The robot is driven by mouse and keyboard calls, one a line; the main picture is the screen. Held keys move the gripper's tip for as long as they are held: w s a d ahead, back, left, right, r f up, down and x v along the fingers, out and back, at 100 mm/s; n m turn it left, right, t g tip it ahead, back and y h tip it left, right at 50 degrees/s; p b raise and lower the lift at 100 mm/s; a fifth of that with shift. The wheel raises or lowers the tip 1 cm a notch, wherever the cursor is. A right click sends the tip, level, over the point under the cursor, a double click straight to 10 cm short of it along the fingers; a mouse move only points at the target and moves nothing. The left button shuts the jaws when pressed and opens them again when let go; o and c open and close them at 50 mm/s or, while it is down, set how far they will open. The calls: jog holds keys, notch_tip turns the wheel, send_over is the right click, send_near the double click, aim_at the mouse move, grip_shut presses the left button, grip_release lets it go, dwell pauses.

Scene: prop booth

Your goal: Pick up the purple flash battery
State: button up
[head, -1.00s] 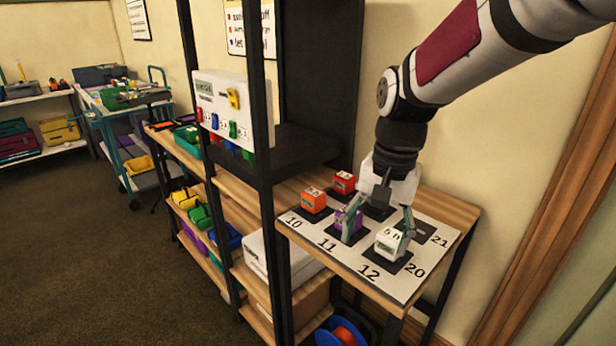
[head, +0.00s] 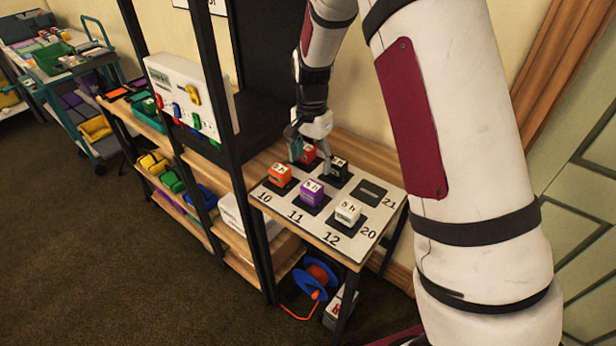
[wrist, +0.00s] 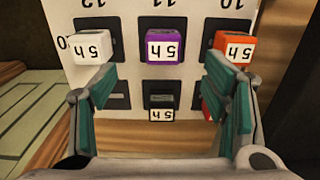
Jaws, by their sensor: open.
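The purple flash battery (head: 312,191) sits upright on its dark square above the number 11 on the white numbered mat (head: 290,216). In the wrist view the purple battery (wrist: 166,43) is at the top middle, beyond the fingertips and between them sideways. My gripper (head: 303,152) is over the back row, near the red and black batteries, apart from the purple one. In the wrist view my gripper (wrist: 160,82) is open and empty, with its fingers spread wide.
An orange battery (head: 279,174) stands left of the purple one and a white battery (head: 347,212) right of it. Behind are a red battery (head: 308,154) and a black battery (head: 339,168). One back square (head: 370,192) is empty. A black shelf post (head: 158,115) rises left of the table.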

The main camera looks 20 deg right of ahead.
aim_at(312, 186)
jog(key=f, duration=0.5)
jog(key=f+p, duration=0.1)
jog(key=f, duration=0.2)
jog(key=shift+w+f, duration=0.2)
jog(key=shift+w, duration=0.15)
jog(key=shift+w+d+f+p, duration=0.15)
jog(key=shift+f+p, duration=0.25)
jog(key=shift+f, duration=0.95)
jog(key=shift+d+f+p, duration=0.15)
jog(key=shift+f+p, duration=0.2)
jog(key=shift+f, duration=0.95)
jog(key=shift+c, duration=0.5)
jog(key=c, duration=1.4)
jog(key=shift+c, duration=0.2)
jog(key=shift+r, duration=0.15)
